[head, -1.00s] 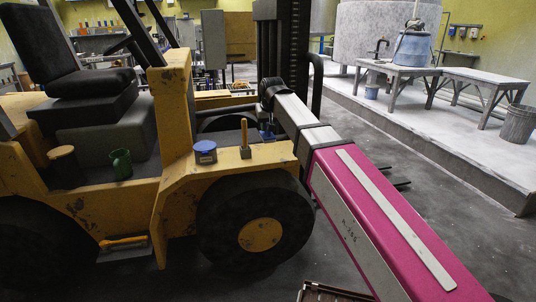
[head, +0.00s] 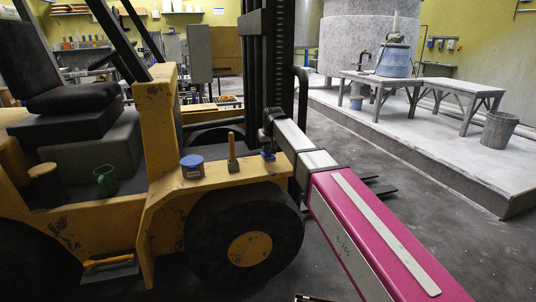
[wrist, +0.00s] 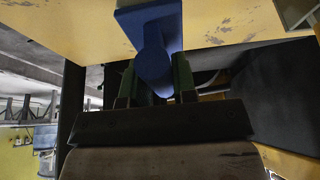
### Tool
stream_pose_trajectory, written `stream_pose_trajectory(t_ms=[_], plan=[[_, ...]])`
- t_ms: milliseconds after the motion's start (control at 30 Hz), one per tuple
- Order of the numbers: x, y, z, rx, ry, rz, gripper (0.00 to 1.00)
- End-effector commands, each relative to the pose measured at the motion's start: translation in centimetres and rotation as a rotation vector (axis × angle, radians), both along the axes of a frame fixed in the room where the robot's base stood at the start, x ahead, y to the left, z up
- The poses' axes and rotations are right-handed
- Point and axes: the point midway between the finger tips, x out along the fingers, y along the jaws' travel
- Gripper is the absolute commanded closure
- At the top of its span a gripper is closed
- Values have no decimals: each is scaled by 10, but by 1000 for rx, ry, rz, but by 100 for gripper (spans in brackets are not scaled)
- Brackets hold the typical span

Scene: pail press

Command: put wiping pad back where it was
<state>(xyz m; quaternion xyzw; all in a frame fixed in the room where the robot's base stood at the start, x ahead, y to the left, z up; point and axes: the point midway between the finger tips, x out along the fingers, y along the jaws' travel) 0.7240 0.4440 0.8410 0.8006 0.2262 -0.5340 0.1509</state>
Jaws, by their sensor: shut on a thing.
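My gripper (head: 267,139) is at the fender's right end, beside the forklift mast. In the wrist view my gripper (wrist: 154,88) has its green fingers shut on the round handle of a blue thing, which I take as the wiping pad (wrist: 150,15). The pad's flat square plate faces the yellow fender. In the head view the wiping pad (head: 268,155) is small, just below the fingers at the fender's top. I cannot tell whether it touches the fender (head: 215,174).
A blue-lidded pot (head: 192,169) and a wooden-handled tool (head: 233,155) stand on the fender, left of my gripper. A green mug (head: 106,180) is further left. The black mast (head: 268,70) rises close behind. Tables (head: 375,82) and a grey bucket (head: 499,130) stand on the right platform.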

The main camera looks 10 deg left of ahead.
Motion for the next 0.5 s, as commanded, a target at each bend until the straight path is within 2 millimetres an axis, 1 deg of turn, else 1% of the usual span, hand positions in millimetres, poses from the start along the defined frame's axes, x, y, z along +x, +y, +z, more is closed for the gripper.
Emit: stream_pose_trajectory(t_ms=[33,100,200,500], plan=[[-1,0,-8,-1,2,0,96],[-1,0,-19,-2,3,0,96],[-1,0,-27,-1,1,0,96],[0,0,-29,-1,1,0,96]])
